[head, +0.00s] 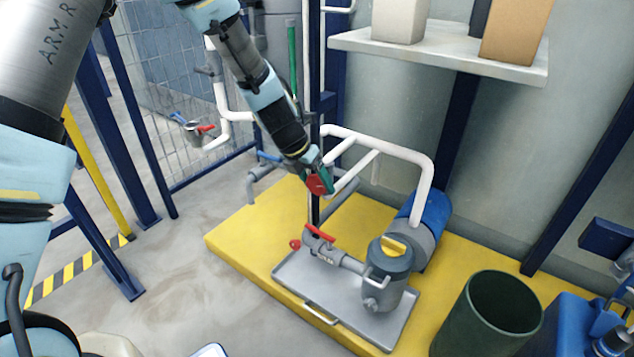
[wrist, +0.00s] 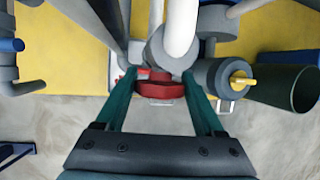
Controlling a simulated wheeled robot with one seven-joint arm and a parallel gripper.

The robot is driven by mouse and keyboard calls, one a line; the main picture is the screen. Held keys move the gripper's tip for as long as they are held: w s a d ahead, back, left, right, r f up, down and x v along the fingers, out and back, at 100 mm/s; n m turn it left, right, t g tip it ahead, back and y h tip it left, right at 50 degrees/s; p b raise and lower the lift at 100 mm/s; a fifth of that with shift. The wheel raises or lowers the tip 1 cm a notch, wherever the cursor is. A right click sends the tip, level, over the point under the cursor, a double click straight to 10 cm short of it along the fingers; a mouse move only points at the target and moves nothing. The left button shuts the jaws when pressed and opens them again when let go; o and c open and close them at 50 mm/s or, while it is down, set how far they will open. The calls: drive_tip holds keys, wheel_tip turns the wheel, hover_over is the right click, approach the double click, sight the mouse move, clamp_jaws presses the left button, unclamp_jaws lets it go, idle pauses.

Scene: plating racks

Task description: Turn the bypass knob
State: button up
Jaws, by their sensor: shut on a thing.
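A red round knob (head: 317,185) sits at the white and grey pipework above the yellow plinth. My gripper (head: 322,178) is shut on this knob, with green fingers on either side of it. In the wrist view the red knob (wrist: 158,90) lies between the two fingers of my gripper (wrist: 160,78). Its contact with the fingertips is partly hidden by the pipework and cannot be made out exactly.
Below are a red lever (head: 320,233), a grey filter pot (head: 378,290) with yellow handle, and a grey tray (head: 300,283). A white pipe (head: 432,155) loops close right of my gripper. A blue motor (head: 432,207) and dark green bin (head: 470,325) stand right.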

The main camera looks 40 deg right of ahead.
drive_tip(key=shift+c, duration=0.3)
drive_tip(key=shift+r+p, duration=0.1)
drive_tip(key=shift+p, duration=0.3)
drive_tip(key=shift+s+r+p, duration=0.1)
drive_tip(key=shift+p, duration=0.3)
drive_tip(key=t+p, duration=0.1)
drive_tip(key=p, duration=0.1)
drive_tip(key=t+p, duration=0.1)
drive_tip(key=p, duration=0.1)
drive_tip(key=shift+s+r+m+y, duration=0.1)
drive_tip(key=shift+r+m+y, duration=0.1)
drive_tip(key=shift+m+y, duration=0.15)
drive_tip(key=t+p, duration=0.2)
drive_tip(key=p, duration=0.1)
drive_tip(key=shift+f+y, duration=0.15)
drive_tip(key=shift+y, duration=0.1)
drive_tip(key=shift+f+m+t+p, duration=0.2)
drive_tip(key=shift+m+t+p, duration=0.15)
drive_tip(key=shift+t+p, duration=0.7)
